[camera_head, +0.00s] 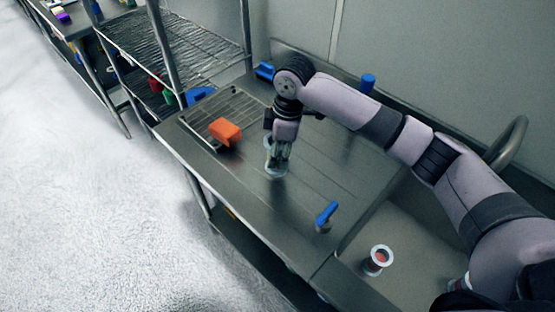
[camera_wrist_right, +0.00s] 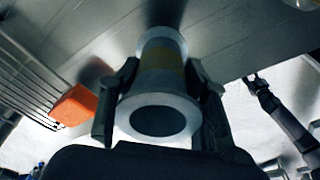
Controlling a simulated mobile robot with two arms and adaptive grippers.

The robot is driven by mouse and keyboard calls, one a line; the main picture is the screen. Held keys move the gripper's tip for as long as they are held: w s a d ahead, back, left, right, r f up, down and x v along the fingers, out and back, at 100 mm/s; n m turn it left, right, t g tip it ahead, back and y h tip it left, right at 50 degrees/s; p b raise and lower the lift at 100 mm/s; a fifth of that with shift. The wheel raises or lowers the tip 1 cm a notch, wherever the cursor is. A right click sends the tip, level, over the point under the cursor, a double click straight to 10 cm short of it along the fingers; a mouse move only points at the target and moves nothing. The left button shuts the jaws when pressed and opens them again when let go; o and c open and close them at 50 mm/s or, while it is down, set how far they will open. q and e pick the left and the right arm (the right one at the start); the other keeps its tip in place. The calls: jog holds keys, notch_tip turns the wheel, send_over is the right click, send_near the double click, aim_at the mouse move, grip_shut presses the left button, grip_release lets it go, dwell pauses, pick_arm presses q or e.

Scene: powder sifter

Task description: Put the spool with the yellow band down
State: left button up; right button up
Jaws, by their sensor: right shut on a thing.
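The spool with the yellow band (camera_wrist_right: 161,79) fills the middle of the right wrist view, with pale metal flanges and a dark hole in the near end. My right gripper (camera_wrist_right: 160,100) is shut on it, one dark finger on each side. In the head view the right gripper (camera_head: 281,151) points down over the steel counter (camera_head: 300,183), and the spool (camera_head: 275,168) shows partly behind the fingers. It is close to the counter; I cannot tell if it touches. A dark arm, apparently my left, with its gripper (camera_wrist_right: 254,82) shows small in the right wrist view; its jaws are unclear.
An orange block (camera_head: 226,131) is on the slatted rack area left of the gripper. A blue-handled item (camera_head: 326,215) stands near the counter's front edge. A red-centred spool (camera_head: 378,260) stands at the lower right. The counter between is mostly clear. Wire shelves (camera_head: 180,45) stand behind left.

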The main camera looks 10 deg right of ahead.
aim_at(277, 164)
jog(key=shift+f, duration=0.3)
notch_tip(277, 164, down, 3)
jog(key=shift+f+p, duration=0.2)
jog(key=shift+p, duration=0.15)
jog(key=shift+f, duration=0.45)
pick_arm(q)
jog(key=shift+d+r, duration=0.2)
jog(key=shift+r, duration=0.2)
jog(key=shift+s+a, duration=0.15)
pick_arm(e)
jog(key=shift+a, duration=0.1)
jog(key=o, duration=1.4)
jog(key=shift+f, duration=0.1)
pick_arm(q)
jog(key=shift+f+b, duration=0.95)
pick_arm(e)
jog(key=r, duration=0.4)
jog(key=d+r, duration=0.1)
jog(key=r, duration=0.7)
jog(key=shift+s+d, duration=0.2)
jog(key=shift+d, duration=0.2)
